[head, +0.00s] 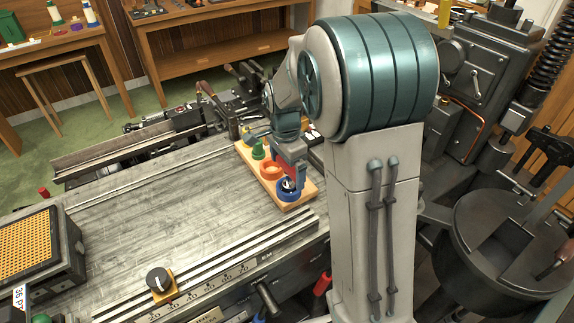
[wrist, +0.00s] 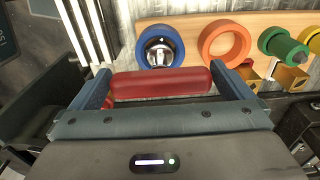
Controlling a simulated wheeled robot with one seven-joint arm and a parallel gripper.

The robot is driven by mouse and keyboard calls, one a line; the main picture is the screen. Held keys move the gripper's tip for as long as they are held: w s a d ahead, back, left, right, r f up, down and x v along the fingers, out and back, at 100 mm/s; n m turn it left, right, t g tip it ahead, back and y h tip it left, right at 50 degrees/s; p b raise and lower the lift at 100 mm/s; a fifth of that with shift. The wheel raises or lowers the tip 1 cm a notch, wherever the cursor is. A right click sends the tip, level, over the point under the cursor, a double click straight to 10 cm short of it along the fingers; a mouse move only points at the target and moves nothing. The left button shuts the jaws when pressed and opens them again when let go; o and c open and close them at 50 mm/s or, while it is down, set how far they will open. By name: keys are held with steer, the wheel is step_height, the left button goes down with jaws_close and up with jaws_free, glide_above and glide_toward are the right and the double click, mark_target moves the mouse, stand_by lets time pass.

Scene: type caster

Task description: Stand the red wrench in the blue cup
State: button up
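The red wrench (wrist: 160,84) has a thick red handle, which spans the space between my gripper's two fingers (wrist: 162,88) in the wrist view. My gripper is shut on it. In the head view, the wrench (head: 290,170) shows as a red patch just below my gripper (head: 289,157), over the blue cup. The blue cup (head: 290,194) is a round ring at the near end of a wooden board. In the wrist view, a shiny metal part shows inside the blue cup (wrist: 140,45); it looks like the wrench's lower end. Its depth and contact with the bottom are hidden.
The wooden board (head: 305,194) also holds an orange ring (head: 270,166) and a green piece (head: 258,150). The workbench (head: 180,220) is clear left of the board. A yellow-topped tray (head: 25,245) and a black knob (head: 159,280) stand nearer the left and front edges.

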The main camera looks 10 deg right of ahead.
step_height(320, 180, up, 14)
steer(key=b, duration=0.1)
steer(key=shift+a, duration=0.2)
stand_by(0.3)
steer(key=shift+s, duration=0.1)
steer(key=s+f+n+t, duration=0.1)
steer(key=s+f+n, duration=0.2)
steer(key=s+n, duration=0.4)
steer(key=s+d+f+n+t, duration=0.1)
steer(key=s+n, duration=0.6)
steer(key=s, duration=0.7)
steer(key=shift+f+n+t, duration=0.3)
steer(key=shift+f+t, duration=0.2)
steer(key=shift+f, duration=0.6)
